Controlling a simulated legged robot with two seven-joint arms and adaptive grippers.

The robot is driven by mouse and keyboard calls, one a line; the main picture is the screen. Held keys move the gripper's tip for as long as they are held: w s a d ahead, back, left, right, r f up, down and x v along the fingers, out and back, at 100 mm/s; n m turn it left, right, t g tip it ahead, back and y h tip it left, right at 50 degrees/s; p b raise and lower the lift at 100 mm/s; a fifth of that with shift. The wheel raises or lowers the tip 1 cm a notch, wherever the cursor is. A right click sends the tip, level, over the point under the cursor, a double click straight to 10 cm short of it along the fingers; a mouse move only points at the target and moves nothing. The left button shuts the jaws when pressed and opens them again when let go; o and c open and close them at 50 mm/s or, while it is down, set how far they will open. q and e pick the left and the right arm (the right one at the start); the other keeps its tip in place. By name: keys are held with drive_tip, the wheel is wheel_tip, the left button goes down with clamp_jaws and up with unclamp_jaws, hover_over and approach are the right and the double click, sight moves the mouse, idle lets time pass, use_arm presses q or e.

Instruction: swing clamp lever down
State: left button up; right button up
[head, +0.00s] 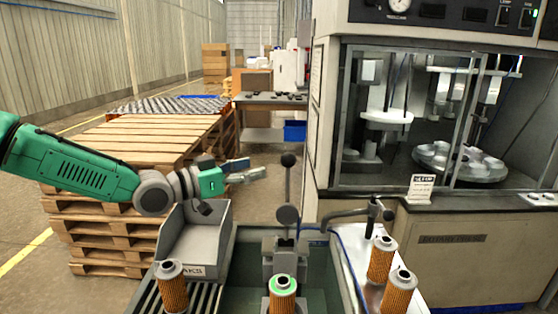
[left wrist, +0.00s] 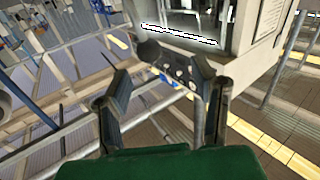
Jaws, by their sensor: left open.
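The clamp lever (head: 288,188) stands upright in the head view, with a dark ball knob at its top and a round dark hub lower down. It rises above a grey clamp block (head: 284,258). A filter cartridge (head: 282,297) with a green ring on top stands in front of the block. My left gripper (head: 256,168) is open and empty, just left of the knob in the picture, with a small gap showing. Its spread fingers show in the left wrist view (left wrist: 163,98); I cannot make out the lever there. My right gripper is not in view.
A filter cartridge (head: 171,286) stands at left below a grey labelled bin (head: 196,245). Two more, a back one (head: 381,260) and a front one (head: 398,292), stand at right near a dark bent arm (head: 345,214). Wooden pallets (head: 135,135) are behind left; a machine cabinet (head: 455,255) is right.

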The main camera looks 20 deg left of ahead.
sight(288, 160)
use_arm(q)
drive_tip(key=w+d, duration=0.2)
drive_tip(key=d, duration=0.1)
drive_tip(key=w+d, duration=0.1)
drive_tip(key=d, duration=0.2)
drive_tip(key=w+d, duration=0.2)
drive_tip(key=d, duration=0.1)
drive_tip(key=shift+w+r+p, duration=0.3)
drive_tip(key=shift+p, duration=0.05)
drive_tip(key=shift+w, duration=0.15)
drive_tip(key=a, duration=0.2)
drive_tip(key=shift+w+a+f, duration=0.15)
drive_tip(key=shift+a+f, duration=0.15)
drive_tip(key=shift+a, duration=0.25)
drive_tip(key=shift+c, duration=0.5)
drive_tip(key=shift+d, duration=0.1)
drive_tip(key=c, duration=0.7)
drive_tip(key=shift+s+d+r, duration=0.2)
drive_tip(key=shift+d+r, duration=0.1)
drive_tip(key=shift+d, duration=0.1)
clamp_jaws()
drive_tip(key=shift+d+r, duration=0.1)
drive_tip(key=shift+d, duration=0.4)
drive_tip(key=shift+w+a, duration=0.2)
drive_tip(key=shift+a, duration=0.1)
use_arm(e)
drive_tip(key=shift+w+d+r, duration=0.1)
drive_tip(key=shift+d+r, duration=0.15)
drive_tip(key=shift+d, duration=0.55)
